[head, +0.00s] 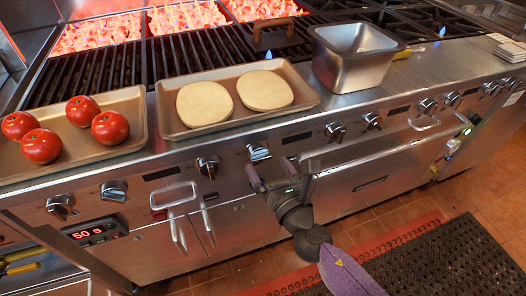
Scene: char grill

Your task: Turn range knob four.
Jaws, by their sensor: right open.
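Several range knobs line the steel front panel of the grill. Counted from the left, the fourth knob (258,152) is silver and sits below the tray with two flat rounds; no number on it can be read. The third knob (208,167) is to its left and another knob (335,132) is farther right. My right gripper (282,175) is in front of the panel, just below and right of the fourth knob. Its fingers are spread and hold nothing. Whether a finger touches the panel cannot be told. My left gripper is not in view.
A tray (146,125) of tomatoes, a tray (308,99) with flat rounds, and a steel pan (355,72) stand on the ledge above the panel. Oven handles (174,196) stick out below. Glowing coals (185,18) lie at the back. A dark mat (445,262) covers the floor at right.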

